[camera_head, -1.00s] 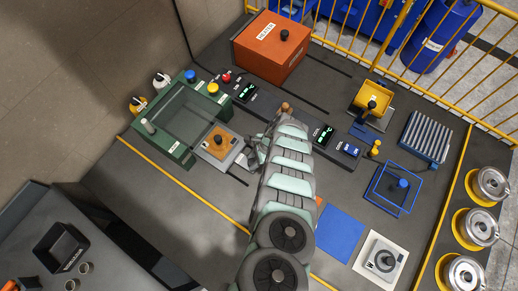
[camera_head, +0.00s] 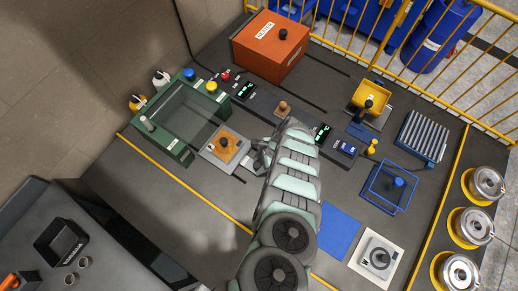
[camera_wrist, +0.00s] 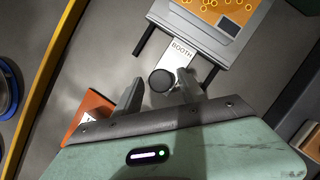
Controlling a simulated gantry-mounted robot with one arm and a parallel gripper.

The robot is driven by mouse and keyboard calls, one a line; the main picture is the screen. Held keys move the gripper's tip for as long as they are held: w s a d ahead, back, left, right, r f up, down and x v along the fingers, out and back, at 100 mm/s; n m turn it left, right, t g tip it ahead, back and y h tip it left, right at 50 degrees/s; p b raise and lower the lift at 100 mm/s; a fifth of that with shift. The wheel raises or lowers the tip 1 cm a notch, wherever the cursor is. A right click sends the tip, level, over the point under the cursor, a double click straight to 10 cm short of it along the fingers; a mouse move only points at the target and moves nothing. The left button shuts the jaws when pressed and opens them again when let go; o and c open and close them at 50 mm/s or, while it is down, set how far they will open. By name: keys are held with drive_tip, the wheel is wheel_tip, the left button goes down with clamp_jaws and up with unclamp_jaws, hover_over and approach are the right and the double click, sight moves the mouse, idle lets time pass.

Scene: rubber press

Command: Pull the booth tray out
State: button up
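The green booth (camera_head: 185,120) with a clear top stands at the left of the bench in the head view. Its grey tray (camera_head: 212,157) sticks out of the booth's front right side, with an orange-brown piece with a dark knob (camera_head: 227,146) on it. In the wrist view the tray (camera_wrist: 215,38) shows at the top, with a white BOOTH tab (camera_wrist: 181,52) and a round black handle knob (camera_wrist: 162,80). In the head view my arm partly hides the grip.
Two dark rails (camera_wrist: 143,42) lie beside the tab. An orange heater box (camera_head: 270,48), a control strip with green displays and a wooden knob (camera_head: 283,106) stand behind. A blue wire frame (camera_head: 395,188) and blue mat (camera_head: 339,229) lie right of my arm. Bare bench lies in front of the tray.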

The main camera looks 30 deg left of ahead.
drive_tip(key=shift+o, duration=0.3)
drive_tip(key=shift+w+d+r, duration=0.1)
drive_tip(key=shift+w+r, duration=0.15)
drive_tip(key=shift+r, duration=0.35)
drive_tip(key=v, duration=0.9)
drive_tip(key=shift+d+r, duration=0.15)
drive_tip(key=shift+r, duration=0.1)
